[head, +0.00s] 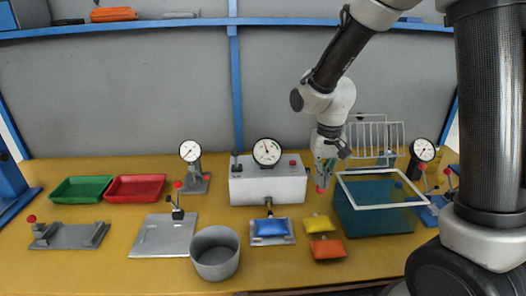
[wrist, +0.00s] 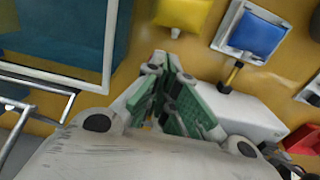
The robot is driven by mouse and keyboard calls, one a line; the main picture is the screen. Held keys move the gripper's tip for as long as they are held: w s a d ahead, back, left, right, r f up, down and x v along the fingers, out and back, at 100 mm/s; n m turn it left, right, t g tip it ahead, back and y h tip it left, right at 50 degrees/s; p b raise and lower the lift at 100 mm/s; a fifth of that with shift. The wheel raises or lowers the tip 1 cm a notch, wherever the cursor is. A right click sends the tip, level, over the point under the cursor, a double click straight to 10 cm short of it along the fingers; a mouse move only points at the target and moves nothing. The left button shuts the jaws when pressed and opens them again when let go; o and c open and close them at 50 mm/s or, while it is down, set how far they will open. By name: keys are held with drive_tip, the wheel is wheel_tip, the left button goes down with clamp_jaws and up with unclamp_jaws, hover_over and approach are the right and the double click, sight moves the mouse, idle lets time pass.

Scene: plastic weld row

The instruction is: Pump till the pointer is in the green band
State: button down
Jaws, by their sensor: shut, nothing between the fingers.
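A white box (head: 268,183) stands mid-table with a round white gauge (head: 267,151) on top. The gauge's thin pointer leans up and slightly left; its green band is too small to make out. A black-knobbed lever (head: 235,160) stands at the box's left end, and a red button (head: 292,163) is on its right. A blue pouch (head: 270,228) on a plate is joined to the box's front by a short hose. My gripper (head: 322,186) is shut and empty, right of the box and apart from it. It points down; its fingers (wrist: 168,66) show in the wrist view.
A blue-green tank (head: 372,219) with a white rim stands close right of my gripper. Yellow (head: 318,223) and orange (head: 328,249) pouches lie in front. A grey pot (head: 215,254) and smaller gauge stand (head: 190,151) are left. A wire rack (head: 376,135) is behind the tank.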

drive_tip(key=shift+f, duration=0.4)
idle(0.4)
wheel_tip(320, 180, up, 11)
drive_tip(key=w, duration=0.3)
drive_tip(key=shift+f, duration=0.2)
drive_tip(key=shift+s, duration=0.1)
idle(0.5)
drive_tip(key=s+d+r+t, duration=0.2)
drive_tip(key=s+d+r, duration=0.2)
drive_tip(key=s+d, duration=0.3)
drive_tip(key=s+d+r+t, duration=0.2)
drive_tip(key=s+d+r, duration=0.2)
drive_tip(key=s+d, duration=0.4)
drive_tip(key=s, duration=0.7)
drive_tip(key=shift+r, duration=0.25)
